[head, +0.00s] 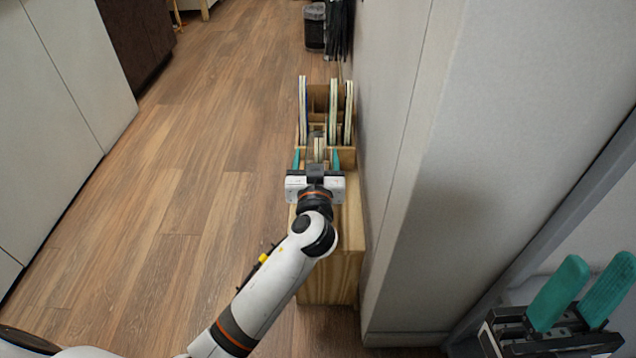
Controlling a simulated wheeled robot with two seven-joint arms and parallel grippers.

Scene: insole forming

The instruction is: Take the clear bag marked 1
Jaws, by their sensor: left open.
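My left gripper (316,159) is open over the wooden rack, with its teal fingers apart on either side of a narrow pale upright item (319,146). I cannot tell whether the fingers touch it. Thin upright items (303,105) with pale edges stand in the rack beyond the gripper, with others at the right (333,108). No mark 1 can be read, and I cannot tell which item is the clear bag. My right gripper (598,266) is at the lower right, open and empty, away from the rack.
The wooden rack (330,277) stands against a pale wall (400,150) on its right. Wooden floor (190,180) lies open to the left, with white cabinets (75,75) beyond it. A dark bin (314,27) stands at the far end.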

